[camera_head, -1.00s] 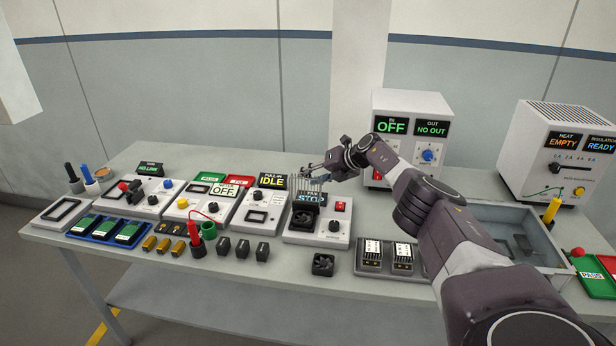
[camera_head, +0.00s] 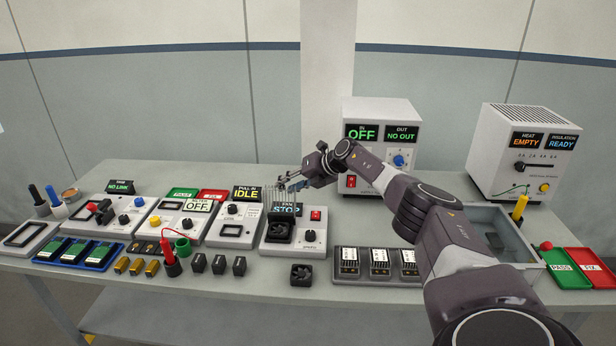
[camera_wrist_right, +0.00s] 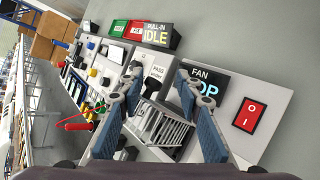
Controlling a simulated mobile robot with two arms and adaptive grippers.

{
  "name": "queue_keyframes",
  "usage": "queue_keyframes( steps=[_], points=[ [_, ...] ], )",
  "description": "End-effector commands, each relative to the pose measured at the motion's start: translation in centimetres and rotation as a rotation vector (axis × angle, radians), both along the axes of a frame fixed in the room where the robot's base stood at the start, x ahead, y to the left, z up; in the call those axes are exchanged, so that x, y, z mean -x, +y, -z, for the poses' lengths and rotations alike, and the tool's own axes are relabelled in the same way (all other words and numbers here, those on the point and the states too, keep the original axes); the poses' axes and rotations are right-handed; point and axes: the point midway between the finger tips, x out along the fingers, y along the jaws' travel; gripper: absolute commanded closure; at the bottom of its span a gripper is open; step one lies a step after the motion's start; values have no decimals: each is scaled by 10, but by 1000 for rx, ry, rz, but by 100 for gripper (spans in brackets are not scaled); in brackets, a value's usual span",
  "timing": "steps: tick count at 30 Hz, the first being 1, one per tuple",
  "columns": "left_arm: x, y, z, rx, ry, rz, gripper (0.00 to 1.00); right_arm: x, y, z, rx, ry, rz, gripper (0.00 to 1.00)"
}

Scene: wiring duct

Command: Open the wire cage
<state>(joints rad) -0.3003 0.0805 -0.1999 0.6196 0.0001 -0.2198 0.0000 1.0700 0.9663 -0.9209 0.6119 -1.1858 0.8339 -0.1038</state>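The wire cage (camera_head: 269,204) is a set of thin grey bars at the fan station (camera_head: 312,247), by the black fan (camera_head: 279,230) and the STOP display. In the right wrist view the cage (camera_wrist_right: 172,132) shows as pale parallel bars between my fingers. I cannot tell whether it is fully lowered or tilted up. My right gripper (camera_head: 285,183) is at the top of the cage in the head view. In the right wrist view the gripper (camera_wrist_right: 157,130) is open, its blue pads spread either side of the cage; contact is unclear. My left gripper is not in view.
A loose black fan (camera_head: 301,275) lies in front of the station. The IDLE station (camera_head: 233,232) is close on the left. An OFF power box (camera_head: 378,172) stands behind my right arm. A rack with several modules (camera_head: 379,267) and a grey bin (camera_head: 532,258) are to the right.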

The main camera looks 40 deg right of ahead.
Motion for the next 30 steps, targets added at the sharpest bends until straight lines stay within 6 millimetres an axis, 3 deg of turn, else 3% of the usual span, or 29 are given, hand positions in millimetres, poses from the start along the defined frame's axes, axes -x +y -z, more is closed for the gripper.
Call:
queue_keyframes(
  steps=[18,30],
  points=[
    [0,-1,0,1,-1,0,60,67,-19,-51,3,2,4,68],
    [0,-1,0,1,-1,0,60,75,-21,-58,1,2,4,68]
  ],
)
